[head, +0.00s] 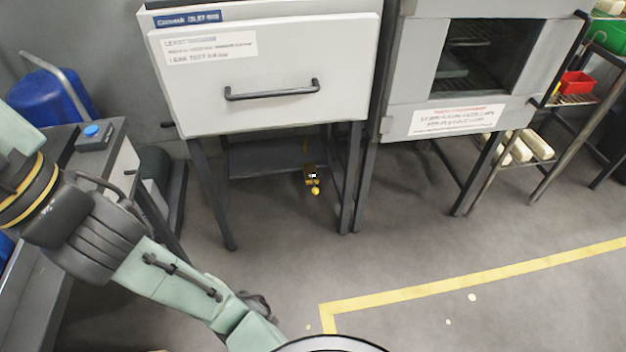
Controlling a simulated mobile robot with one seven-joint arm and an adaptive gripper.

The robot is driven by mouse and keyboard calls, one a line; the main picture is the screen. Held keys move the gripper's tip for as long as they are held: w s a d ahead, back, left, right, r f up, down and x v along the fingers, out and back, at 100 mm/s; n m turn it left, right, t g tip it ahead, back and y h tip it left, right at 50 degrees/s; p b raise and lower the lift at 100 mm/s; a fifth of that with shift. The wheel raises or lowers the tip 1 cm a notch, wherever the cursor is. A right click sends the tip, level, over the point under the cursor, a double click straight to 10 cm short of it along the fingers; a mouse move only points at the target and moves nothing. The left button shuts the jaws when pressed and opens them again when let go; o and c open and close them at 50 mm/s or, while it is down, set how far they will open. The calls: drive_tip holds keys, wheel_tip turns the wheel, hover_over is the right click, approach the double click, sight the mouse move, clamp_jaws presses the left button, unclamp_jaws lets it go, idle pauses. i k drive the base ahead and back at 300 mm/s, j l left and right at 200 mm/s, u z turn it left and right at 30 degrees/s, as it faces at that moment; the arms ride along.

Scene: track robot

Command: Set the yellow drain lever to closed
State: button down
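The yellow drain lever (312,180) is small in the head view, under the white cabinet with the black bar handle. It shows as a yellow part with a small light patch and a rounded yellow end at the bottom, hanging roughly downward. It is too small to tell whether it stands at open or closed. My arm crosses the lower left of the view, well apart from the lever. My gripper is not in view.
The white cabinet (262,85) stands on dark legs around the lever, with a dark shelf (262,158) behind. An oven-like unit (402,90) stands to its right. A grey bench (95,160) is at left. Open floor (400,240) lies in front, with yellow tape (450,281).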

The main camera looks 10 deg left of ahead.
sight(315, 190)
drive_tip(key=l+u, duration=0.25)
drive_tip(key=l, duration=0.2)
drive_tip(key=i+l+u, duration=0.35)
drive_tip(key=l, duration=0.25)
drive_tip(key=i, duration=1.1)
